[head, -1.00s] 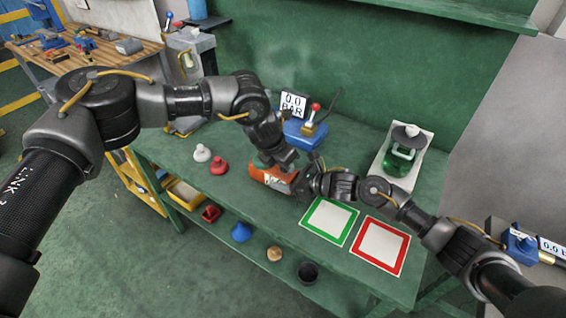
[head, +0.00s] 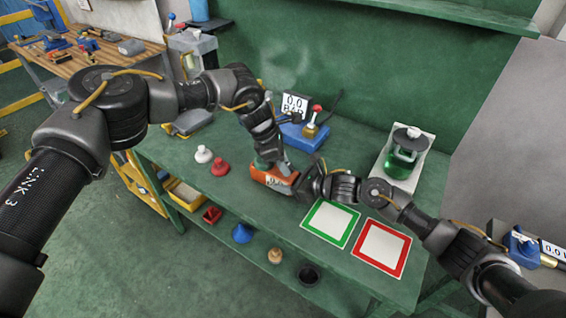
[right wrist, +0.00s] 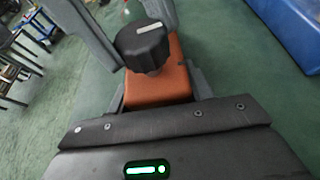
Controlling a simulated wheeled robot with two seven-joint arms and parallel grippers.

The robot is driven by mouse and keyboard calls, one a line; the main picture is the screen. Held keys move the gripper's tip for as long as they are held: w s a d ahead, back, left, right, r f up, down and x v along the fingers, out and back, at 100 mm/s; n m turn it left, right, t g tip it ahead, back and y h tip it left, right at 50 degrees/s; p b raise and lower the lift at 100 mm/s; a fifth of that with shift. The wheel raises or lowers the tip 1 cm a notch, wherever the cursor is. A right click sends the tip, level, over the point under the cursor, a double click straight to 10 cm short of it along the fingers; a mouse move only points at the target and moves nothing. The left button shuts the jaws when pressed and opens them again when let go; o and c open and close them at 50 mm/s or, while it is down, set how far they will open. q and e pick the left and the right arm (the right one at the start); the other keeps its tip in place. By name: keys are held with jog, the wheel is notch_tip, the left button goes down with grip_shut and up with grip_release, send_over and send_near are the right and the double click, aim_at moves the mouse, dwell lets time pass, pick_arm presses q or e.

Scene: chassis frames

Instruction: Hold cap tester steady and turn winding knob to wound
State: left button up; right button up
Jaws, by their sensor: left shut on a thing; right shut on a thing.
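The orange cap tester (head: 279,184), with a white label on its front, is low over the middle of the green bench. My left gripper (head: 268,164) comes from above and is shut on its body. My right gripper (head: 303,186) is at its right end, shut on the winding knob. In the right wrist view the black winding knob (right wrist: 143,46), with a white pointer mark, stands out from the orange tester body (right wrist: 158,88). The fingers partly hide the tester, and I cannot read the label or the knob's setting.
A green-framed mat (head: 330,222) and a red-framed mat (head: 382,248) lie to the right. A blue device (head: 300,134) with a "0.0 BAR" sign and a green bottle (head: 401,163) stand behind. White (head: 203,154) and red (head: 219,168) caps stand left.

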aim_at(268, 173)
pick_arm(q)
jog(key=shift+w+a+m, duration=0.1)
jog(key=shift+w+m, duration=0.1)
jog(key=shift+m, duration=0.3)
jog(key=shift+w+g, duration=0.1)
jog(key=shift+g, duration=0.2)
jog(key=o, duration=0.7)
jog(key=shift+o, duration=1.4)
jog(key=shift+r, duration=0.15)
jog(key=v, duration=1.1)
jog(key=shift+r, duration=0.4)
jog(key=shift+a, duration=0.1)
pick_arm(e)
jog(key=o, duration=1.3)
